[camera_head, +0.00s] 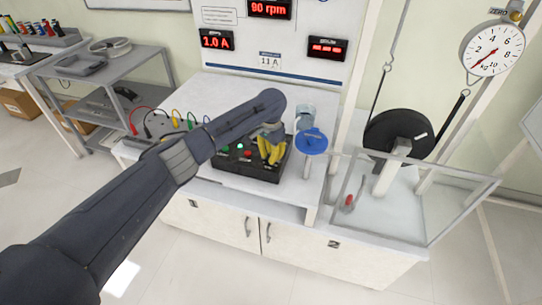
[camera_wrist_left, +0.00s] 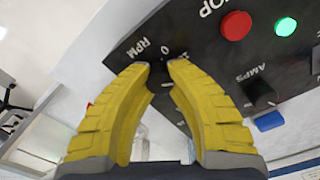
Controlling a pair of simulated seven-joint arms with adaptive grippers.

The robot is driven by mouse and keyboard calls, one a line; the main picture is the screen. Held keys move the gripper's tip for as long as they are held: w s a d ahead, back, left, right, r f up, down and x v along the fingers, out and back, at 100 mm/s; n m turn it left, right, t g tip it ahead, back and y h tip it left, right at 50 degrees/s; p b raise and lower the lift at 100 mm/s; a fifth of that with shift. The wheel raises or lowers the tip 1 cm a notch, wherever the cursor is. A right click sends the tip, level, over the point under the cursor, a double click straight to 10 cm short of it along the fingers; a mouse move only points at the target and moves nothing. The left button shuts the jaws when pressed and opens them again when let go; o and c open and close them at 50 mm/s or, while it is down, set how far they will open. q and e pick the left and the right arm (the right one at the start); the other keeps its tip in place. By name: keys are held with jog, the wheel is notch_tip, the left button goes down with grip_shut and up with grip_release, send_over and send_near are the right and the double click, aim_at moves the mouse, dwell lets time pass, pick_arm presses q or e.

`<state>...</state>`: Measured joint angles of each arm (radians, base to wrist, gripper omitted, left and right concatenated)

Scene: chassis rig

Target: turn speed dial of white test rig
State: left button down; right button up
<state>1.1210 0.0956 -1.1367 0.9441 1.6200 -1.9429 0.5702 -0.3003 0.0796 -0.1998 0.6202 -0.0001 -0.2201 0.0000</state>
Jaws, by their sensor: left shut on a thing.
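The black control box (camera_head: 234,168) sits on the white bench of the test rig. In the left wrist view its panel (camera_wrist_left: 195,45) carries the lettering "RPM" beside the dark speed dial (camera_wrist_left: 160,72). My left gripper (camera_head: 270,159), with yellow fingers, reaches down over the box. In the left wrist view the fingertips (camera_wrist_left: 162,66) are closed in on both sides of the dial, which they largely hide. A readout (camera_head: 268,8) on the rig's back panel shows 90 rpm. My right gripper is not in view.
A red button (camera_wrist_left: 235,26), a lit green button (camera_wrist_left: 285,27) and an AMPS knob (camera_wrist_left: 258,95) share the panel. A blue disc (camera_head: 311,141) stands right of the box. A clear guard (camera_head: 440,212) and black wheel (camera_head: 390,132) are farther right. Cables (camera_head: 160,122) lie left.

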pick_arm(q)
jog(key=m, duration=0.5)
jog(key=shift+m, duration=0.3)
jog(key=m, duration=0.5)
jog(key=shift+m, duration=0.6)
jog(key=c, duration=1.1)
grip_release()
jog(key=shift+r, duration=0.15)
notch_tip(320, 180, up, 12)
jog(key=shift+f, duration=0.1)
jog(key=shift+w, duration=0.1)
